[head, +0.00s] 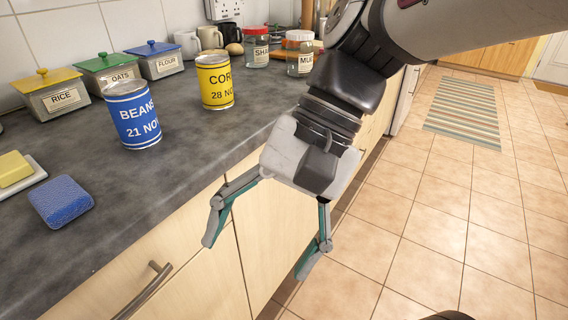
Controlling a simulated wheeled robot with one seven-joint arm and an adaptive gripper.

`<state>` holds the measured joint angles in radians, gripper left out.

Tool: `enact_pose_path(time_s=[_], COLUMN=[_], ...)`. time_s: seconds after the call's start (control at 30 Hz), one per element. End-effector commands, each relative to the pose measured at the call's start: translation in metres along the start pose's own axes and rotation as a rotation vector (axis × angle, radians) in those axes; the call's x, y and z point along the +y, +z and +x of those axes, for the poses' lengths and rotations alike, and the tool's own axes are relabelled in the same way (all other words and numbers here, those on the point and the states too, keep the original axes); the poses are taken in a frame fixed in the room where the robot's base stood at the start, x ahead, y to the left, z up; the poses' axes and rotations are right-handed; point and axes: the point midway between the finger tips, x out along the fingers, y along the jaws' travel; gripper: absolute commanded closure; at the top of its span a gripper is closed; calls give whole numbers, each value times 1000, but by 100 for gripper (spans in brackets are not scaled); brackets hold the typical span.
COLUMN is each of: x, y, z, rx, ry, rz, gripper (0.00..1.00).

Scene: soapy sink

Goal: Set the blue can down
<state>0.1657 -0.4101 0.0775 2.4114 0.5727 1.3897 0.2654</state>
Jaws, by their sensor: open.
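The blue can (136,116), labelled BEANS 21 NOV with the last letter partly turned away, stands upright on the dark grey countertop (185,154). My gripper (256,262) is open and empty. It hangs in front of the cabinet doors, beyond the counter's front edge, to the right of the blue can and lower in the picture. It is clear of the can.
A yellow corn can (215,82) stands right of the blue can. Rice (54,95), oats (109,72) and flour (155,61) canisters stand behind. A blue sponge (61,202) lies in front. Two jars (256,48) stand farther along; bare counter lies before the cans.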

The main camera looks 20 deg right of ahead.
Motion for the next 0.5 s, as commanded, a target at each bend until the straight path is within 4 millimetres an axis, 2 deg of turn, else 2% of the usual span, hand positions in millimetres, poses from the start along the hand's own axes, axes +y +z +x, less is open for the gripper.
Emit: enact_pose_path(time_s=[0.03,0.1,0.2,0.33,0.5], x=[22,53,89,120,134], y=[7,11,10,7,4], z=[0,-3,-9,-18,-24], rx=[63,135,221,293,326], ry=[73,177,306,424,488], rz=[-95,-215,-356,-478,-537], gripper=[21,21,21,21,21])
